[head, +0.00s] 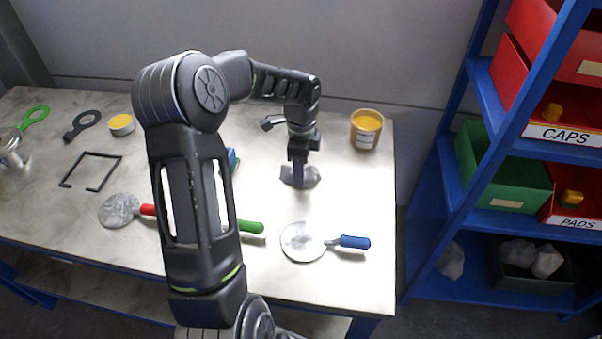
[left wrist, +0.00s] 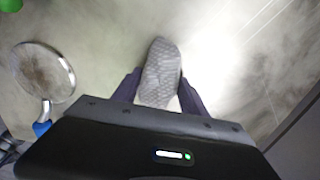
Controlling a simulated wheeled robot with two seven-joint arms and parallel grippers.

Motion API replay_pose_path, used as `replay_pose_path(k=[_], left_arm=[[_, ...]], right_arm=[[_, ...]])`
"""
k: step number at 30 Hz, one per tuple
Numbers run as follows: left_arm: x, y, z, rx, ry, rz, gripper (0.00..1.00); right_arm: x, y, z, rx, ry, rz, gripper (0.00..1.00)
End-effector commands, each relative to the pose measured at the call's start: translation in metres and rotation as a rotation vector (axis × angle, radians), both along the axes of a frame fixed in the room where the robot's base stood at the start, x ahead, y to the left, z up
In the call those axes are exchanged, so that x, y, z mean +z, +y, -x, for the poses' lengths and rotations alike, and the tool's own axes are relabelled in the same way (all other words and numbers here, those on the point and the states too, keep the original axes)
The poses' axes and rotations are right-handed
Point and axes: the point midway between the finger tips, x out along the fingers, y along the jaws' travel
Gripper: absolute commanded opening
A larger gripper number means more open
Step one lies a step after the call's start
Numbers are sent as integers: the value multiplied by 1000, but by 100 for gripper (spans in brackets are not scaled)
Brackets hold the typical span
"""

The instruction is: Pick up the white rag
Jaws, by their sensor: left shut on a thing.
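A crumpled light-grey rag (head: 299,177), the only cloth on the table that fits the white rag, is at the back middle of the table. My left gripper (head: 298,160) points down from above and is shut on it. In the left wrist view the rag (left wrist: 161,68) shows as a textured grey lump between the two dark fingers (left wrist: 158,92). Part of the rag is hidden by the gripper. I cannot tell whether it touches the tabletop. My right gripper is not in view.
A round disc tool with a blue handle (head: 303,242) lies in front of the rag. A yellow-topped jar (head: 366,129) stands at the back right. A red-handled disc (head: 120,210) and a black square frame (head: 91,170) lie left. A blue shelf (head: 427,222) with bins stands right.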

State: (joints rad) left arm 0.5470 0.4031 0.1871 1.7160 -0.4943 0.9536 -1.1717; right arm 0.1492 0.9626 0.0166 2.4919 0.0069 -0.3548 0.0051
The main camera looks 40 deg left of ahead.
Motion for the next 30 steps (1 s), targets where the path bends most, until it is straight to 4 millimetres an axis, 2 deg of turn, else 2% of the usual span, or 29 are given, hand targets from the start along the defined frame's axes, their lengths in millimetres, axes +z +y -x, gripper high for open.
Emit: replay_pose_path(k=[2,12,23,26,30], left_arm=[[0,0,0,0,0,0,38],[0,0,0,0,0,0,10],[7,0,-1,1,-3,-1,9],[19,1,-1,1,-4,-2,9],[45,0,-2,0,-7,-3,9]], right_arm=[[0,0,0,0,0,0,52],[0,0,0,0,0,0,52],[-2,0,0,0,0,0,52],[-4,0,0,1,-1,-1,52],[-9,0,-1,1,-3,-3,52]])
